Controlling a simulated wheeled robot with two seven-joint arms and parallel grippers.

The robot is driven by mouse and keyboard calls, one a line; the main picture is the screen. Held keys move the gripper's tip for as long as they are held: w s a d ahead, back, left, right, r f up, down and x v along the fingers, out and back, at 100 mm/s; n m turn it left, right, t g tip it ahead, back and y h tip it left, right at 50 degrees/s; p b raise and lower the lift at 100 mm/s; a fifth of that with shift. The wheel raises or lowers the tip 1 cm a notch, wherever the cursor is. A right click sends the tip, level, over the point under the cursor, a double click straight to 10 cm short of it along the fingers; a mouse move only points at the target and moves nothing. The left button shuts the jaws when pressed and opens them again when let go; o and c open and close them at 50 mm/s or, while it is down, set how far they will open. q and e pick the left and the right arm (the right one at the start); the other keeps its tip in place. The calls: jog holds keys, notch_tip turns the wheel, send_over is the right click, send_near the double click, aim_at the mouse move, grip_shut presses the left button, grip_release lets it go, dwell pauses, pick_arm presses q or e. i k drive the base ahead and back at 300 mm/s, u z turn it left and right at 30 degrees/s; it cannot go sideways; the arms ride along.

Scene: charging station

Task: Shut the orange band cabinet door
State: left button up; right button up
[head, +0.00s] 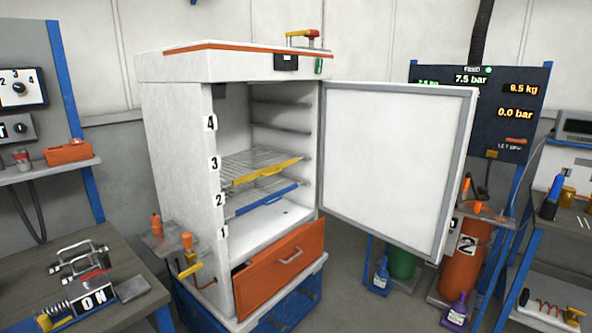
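The white cabinet (182,165) with an orange band (235,46) along its top edge stands in the middle of the head view. Its white door (395,165), edged in grey, is wide open and swung out to the right, with its inner face showing. Inside are a wire shelf with a yellow front (265,172) at mark 3 and one with a blue front (262,199) at mark 2. The door's outer face and any handle on it are hidden. Neither of my grippers is in view.
An orange drawer (280,268) below the opening looks slightly open at its left. A workbench (90,250) is at left. The floor (375,312) in front is partly clear.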

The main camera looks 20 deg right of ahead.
aim_at(393, 157)
jog(key=z, duration=2.65)
jog(key=i, duration=2)
jog(key=u, duration=3.25)
